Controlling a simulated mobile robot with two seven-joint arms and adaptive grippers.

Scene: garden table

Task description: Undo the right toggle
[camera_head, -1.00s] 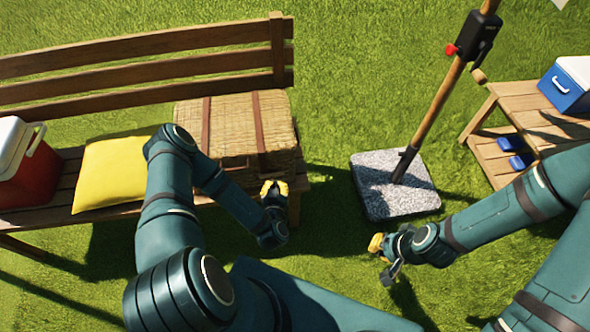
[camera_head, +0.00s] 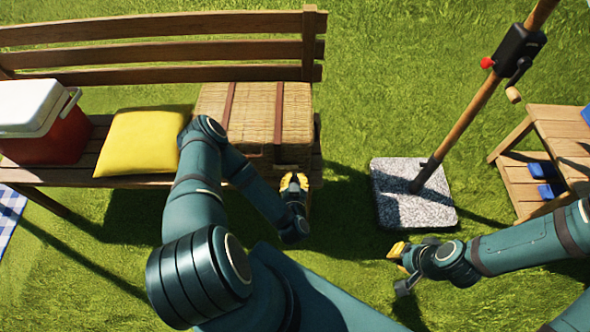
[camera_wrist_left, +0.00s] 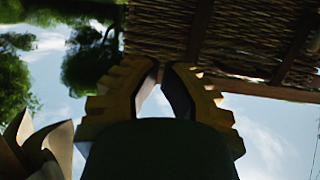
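The wicker hamper (camera_head: 255,113) with two brown straps sits on the right end of the bench. Its right strap (camera_head: 279,113) runs down to the front. No toggle can be made out; the hamper's front is small and partly hidden. My left gripper (camera_head: 294,180) is just in front of the hamper's lower right part in the head view. In the left wrist view its yellow fingers (camera_wrist_left: 162,68) point up with a narrow gap and nothing visible between; wicker and a strap (camera_wrist_left: 200,30) show beyond. My right gripper (camera_head: 397,266) appears open and empty over the grass.
A yellow cushion (camera_head: 146,142) and a red cooler (camera_head: 50,135) are left of the hamper on the bench (camera_head: 130,179). A pole (camera_head: 480,98) in a stone base (camera_head: 395,197) stands to the right. A wooden step table (camera_head: 560,122) is at far right.

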